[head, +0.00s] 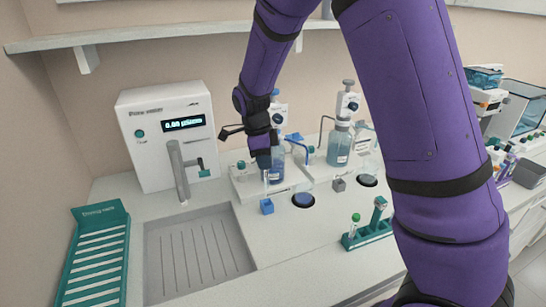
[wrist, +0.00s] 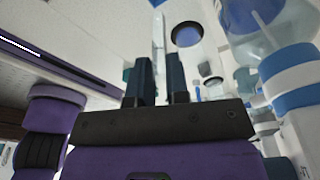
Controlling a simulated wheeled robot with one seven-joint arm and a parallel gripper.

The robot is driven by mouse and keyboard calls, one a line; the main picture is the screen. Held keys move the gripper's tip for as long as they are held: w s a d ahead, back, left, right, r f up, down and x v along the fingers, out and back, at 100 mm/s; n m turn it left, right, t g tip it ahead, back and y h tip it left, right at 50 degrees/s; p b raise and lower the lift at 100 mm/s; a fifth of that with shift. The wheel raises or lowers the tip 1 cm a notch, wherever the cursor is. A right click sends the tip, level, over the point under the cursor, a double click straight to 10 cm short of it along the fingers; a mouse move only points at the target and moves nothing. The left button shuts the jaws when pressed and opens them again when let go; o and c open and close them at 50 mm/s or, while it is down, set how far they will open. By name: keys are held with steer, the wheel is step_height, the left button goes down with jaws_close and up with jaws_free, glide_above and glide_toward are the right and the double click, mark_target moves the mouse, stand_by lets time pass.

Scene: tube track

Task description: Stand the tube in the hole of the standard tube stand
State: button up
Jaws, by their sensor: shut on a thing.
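My gripper (head: 264,161) is shut on a slim clear tube (head: 265,182) in front of the left dispenser bottle. In the wrist view, the tube (wrist: 159,40) stands out between the two dark fingers (wrist: 161,82). A small blue block stand (head: 267,207) is below the tube, and a bit of it shows at the tube's far end in the wrist view (wrist: 157,3). I cannot tell whether the tube's lower end is in its hole or just above it. A small grey block stand (head: 339,185) is further right. No label shows which is the standard one.
A blue-liquid dispenser bottle (head: 277,168) is close behind my gripper, with a dark round pad (head: 303,200) at right. A second bottle (head: 340,147) and a green rack (head: 368,235) with a capped tube (head: 355,218) are further right. A sink (head: 200,255) lies left.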

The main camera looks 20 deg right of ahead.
glide_above(265, 189)
steer(key=shift+w+d+f, duration=0.1)
steer(key=shift+w+f, duration=0.05)
steer(key=shift+f, duration=0.95)
steer(key=shift+w+d+f, duration=0.1)
steer(key=shift+w+f, duration=0.05)
steer(key=shift+f, duration=0.9)
steer(key=shift+f, duration=0.75)
steer(key=shift+f, duration=0.25)
steer(key=shift+f, duration=0.2)
steer(key=shift+f, duration=0.3)
steer(key=shift+a+f, duration=0.1)
steer(key=shift+f, duration=0.55)
stand_by(0.6)
steer(key=o, duration=0.8)
